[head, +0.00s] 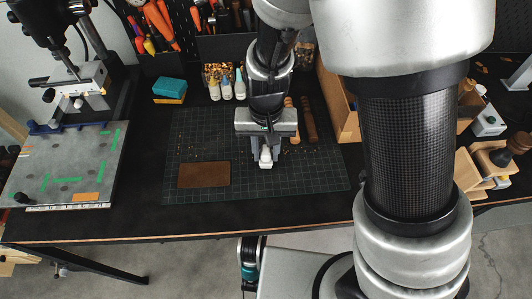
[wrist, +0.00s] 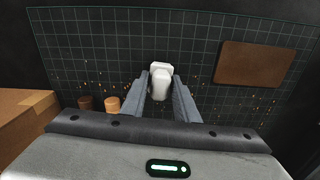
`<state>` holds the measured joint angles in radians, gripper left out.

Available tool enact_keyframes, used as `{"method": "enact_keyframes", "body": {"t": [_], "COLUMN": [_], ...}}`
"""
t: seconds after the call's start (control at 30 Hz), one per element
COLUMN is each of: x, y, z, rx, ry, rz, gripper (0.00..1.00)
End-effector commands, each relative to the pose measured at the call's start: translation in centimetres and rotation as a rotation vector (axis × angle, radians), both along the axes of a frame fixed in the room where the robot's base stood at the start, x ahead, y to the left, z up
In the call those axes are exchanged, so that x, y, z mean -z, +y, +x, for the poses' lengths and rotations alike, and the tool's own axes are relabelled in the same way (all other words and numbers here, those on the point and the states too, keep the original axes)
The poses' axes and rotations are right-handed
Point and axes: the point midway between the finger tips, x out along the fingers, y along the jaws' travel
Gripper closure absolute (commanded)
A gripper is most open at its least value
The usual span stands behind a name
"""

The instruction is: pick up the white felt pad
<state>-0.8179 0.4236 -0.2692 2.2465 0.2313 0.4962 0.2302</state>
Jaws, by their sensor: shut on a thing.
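The white felt pad (wrist: 159,78) is a small white block between my fingertips in the wrist view. It also shows in the head view as a pale shape (head: 265,158) over the cutting mat (head: 330,178). My gripper (wrist: 159,92) is shut on the pad, with a finger on each side of it. In the head view my gripper (head: 265,150) points down at the middle of the mat. I cannot tell whether the pad touches the mat. My fingers hide part of the pad.
A brown leather piece (head: 204,174) lies left on the mat. Wooden-handled tools (head: 308,120) lie right. Small bottles (head: 226,88) and a teal-and-yellow sponge (head: 169,90) stand behind. The stamping press (head: 82,80) with its green-marked plate (head: 70,165) is far left. Brass bits are scattered about.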

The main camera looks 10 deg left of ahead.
Motion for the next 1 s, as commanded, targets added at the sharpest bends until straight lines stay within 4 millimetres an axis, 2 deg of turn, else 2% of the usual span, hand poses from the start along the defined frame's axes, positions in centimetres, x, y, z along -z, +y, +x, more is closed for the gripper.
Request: {"method": "enact_keyframes", "body": {"t": [0.17, 0.4, 0.6, 0.73, 0.97, 1.0], "x": [-1.2, -6.1, -9.1, -9.9, -10.0, -10.0], "y": [0.1, 0.1, 0.1, 0.0, 0.0, 0.0], "z": [0.0, 0.1, 0.1, 0.0, 0.0, 0.0], "rx": [-0.002, -0.002, 0.000, 0.000, 0.000, 0.000], "ry": [-0.002, -0.004, -0.003, 0.000, 0.000, 0.000], "rz": [0.002, 0.005, 0.003, 0.000, 0.000, 0.000], "gripper": [0.95, 0.95, 0.95, 0.95, 0.95, 0.74]}}
